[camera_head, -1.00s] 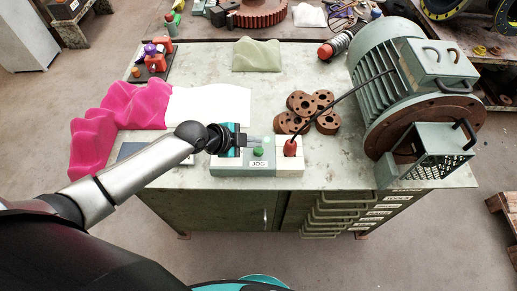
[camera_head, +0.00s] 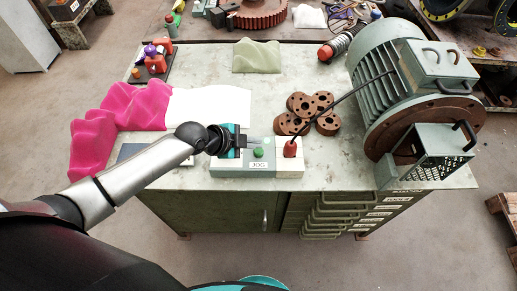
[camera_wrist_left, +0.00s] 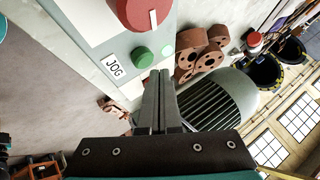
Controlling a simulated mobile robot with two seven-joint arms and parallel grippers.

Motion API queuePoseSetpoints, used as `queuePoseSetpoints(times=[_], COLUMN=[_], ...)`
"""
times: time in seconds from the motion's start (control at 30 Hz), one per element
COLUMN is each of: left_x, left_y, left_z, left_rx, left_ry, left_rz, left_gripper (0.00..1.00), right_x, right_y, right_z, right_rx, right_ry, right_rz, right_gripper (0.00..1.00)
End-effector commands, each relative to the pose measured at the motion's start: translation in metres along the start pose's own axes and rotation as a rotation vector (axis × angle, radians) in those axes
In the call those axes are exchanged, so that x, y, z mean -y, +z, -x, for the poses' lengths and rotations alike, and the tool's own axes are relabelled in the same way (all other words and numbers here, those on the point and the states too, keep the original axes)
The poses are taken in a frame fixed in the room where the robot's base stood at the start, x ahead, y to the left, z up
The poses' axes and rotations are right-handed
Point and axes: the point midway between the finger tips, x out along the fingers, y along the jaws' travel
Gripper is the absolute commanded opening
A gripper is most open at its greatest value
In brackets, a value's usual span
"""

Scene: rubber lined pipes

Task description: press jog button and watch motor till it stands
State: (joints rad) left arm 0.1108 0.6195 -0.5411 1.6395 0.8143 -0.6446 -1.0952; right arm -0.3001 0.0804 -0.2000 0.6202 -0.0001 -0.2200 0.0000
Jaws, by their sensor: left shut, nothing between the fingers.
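The control box (camera_head: 228,170) lies at the front edge of the green cabinet top. Its green jog button (camera_head: 258,152) sits above the JOG label, and also shows in the left wrist view (camera_wrist_left: 142,57). My left gripper (camera_head: 267,141) is shut and empty, over the box just behind the button. In the left wrist view its fingertips (camera_wrist_left: 160,73) are close to the button; I cannot tell whether they touch. My right gripper is out of view.
A red knob (camera_wrist_left: 138,12) is on the box. Brown flanged rings (camera_head: 325,121) lie behind. Pink foam (camera_head: 122,110) and a white sheet (camera_head: 209,106) are at left.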

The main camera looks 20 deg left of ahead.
Motion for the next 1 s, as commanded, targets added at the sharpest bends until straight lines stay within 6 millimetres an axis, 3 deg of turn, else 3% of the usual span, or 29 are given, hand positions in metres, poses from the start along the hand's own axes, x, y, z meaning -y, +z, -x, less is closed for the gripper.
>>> queuePoseSetpoints(times=[1.0], left_x=[-0.0048], left_y=[0.0051], left_z=[-0.0065], left_rx=[0.001], left_ry=[0.001], left_rz=[-0.001], left_gripper=[0.00], right_x=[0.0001], right_y=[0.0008], right_z=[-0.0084], right_rx=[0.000], right_ry=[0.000], right_rz=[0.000], right_gripper=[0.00])
